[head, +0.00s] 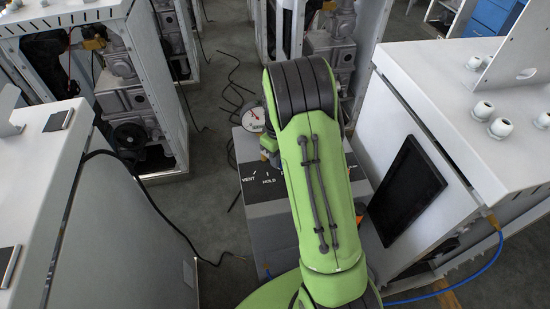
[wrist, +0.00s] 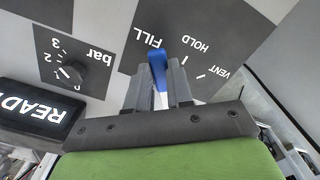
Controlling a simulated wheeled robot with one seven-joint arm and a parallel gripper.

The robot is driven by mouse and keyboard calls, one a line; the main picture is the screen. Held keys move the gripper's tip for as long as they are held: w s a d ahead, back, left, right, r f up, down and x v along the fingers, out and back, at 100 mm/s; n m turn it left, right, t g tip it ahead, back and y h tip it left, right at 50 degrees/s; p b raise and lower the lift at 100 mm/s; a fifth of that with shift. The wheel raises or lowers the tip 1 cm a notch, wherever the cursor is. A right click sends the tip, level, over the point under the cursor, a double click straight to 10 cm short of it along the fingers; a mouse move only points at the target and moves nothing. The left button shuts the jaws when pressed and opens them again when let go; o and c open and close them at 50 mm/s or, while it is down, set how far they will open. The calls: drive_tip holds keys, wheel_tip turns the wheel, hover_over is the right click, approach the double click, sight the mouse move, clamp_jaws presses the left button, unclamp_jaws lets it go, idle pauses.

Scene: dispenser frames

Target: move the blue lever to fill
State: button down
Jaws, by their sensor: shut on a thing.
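The blue lever (wrist: 158,72) is between the two grey fingers of my gripper (wrist: 160,80) in the wrist view, and the gripper is shut on it. The lever's visible end lies just by the FILL label (wrist: 147,37); no FILL tick shows apart from it. The HOLD label (wrist: 195,45) and VENT label (wrist: 218,72), with their ticks, are clear to its right. The lettering is upside down there. The lever's lower part is hidden by the fingers. In the head view my green arm covers the lever and gripper; the dark label panel (head: 262,182) shows VENT and HOLD.
A knob (wrist: 72,72) with a bar scale and a lit READY display (wrist: 40,108) are left of the lever. A round gauge (head: 253,119) stands behind the panel. White cabinets flank the dispenser left (head: 130,230) and right (head: 440,110). Cables lie on the floor.

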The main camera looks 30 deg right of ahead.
drive_tip(key=shift+w+d+n, duration=0.15)
drive_tip(key=shift+d+n, duration=0.1)
drive_tip(key=shift+n, duration=0.15)
idle(0.3)
drive_tip(key=c, duration=1)
unclamp_jaws()
wheel_tip(320, 180, up, 16)
drive_tip(key=p, duration=0.3)
